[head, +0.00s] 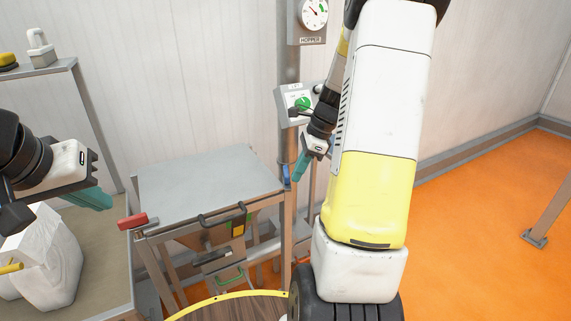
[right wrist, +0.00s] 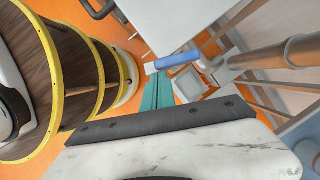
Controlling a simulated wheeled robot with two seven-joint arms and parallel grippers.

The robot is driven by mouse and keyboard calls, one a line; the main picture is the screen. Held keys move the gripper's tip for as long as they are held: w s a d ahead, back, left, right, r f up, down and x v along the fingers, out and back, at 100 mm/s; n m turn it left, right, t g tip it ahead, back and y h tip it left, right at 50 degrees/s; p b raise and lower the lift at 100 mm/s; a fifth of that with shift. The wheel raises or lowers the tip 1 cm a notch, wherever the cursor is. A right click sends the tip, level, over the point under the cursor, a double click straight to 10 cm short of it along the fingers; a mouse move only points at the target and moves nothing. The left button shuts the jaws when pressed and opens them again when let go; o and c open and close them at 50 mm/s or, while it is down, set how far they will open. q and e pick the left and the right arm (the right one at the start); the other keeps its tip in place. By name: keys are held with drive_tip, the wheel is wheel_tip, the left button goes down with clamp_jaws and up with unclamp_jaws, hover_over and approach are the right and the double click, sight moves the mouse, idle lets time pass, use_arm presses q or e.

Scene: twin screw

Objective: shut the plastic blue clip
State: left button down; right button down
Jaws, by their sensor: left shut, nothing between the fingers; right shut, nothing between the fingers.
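The blue clip (head: 286,174) is a small blue handle at the right corner of the grey metal lid (head: 205,178), next to the upright pole. In the right wrist view the blue clip (right wrist: 178,60) lies crosswise just beyond my fingertips. My right gripper (head: 299,172) has teal fingers shut with nothing between them, just right of the clip. It also shows in the right wrist view (right wrist: 160,85). I cannot tell whether the fingertips touch the clip. My left gripper (head: 100,200) is shut and empty, above the left side near the red clip (head: 138,220).
A control box (head: 299,103) with a green dial stands on the pole behind my right gripper. Orange floor lies open on the right.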

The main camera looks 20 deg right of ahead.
drive_tip(key=m, duration=0.1)
drive_tip(key=a+m+t, duration=0.1)
drive_tip(key=m, duration=0.2)
drive_tip(key=shift+s+a+m+t+h, duration=0.3)
drive_tip(key=shift+a+h, duration=0.1)
drive_tip(key=m, duration=0.1)
drive_tip(key=a+m+h, duration=0.1)
drive_tip(key=m, duration=0.1)
drive_tip(key=m+t, duration=0.1)
drive_tip(key=shift+w+a, duration=0.1)
drive_tip(key=shift+a, duration=0.25)
drive_tip(key=shift+w+a, duration=0.3)
drive_tip(key=shift+a, duration=0.2)
drive_tip(key=shift+w+a, duration=0.1)
drive_tip(key=shift+a, duration=0.1)
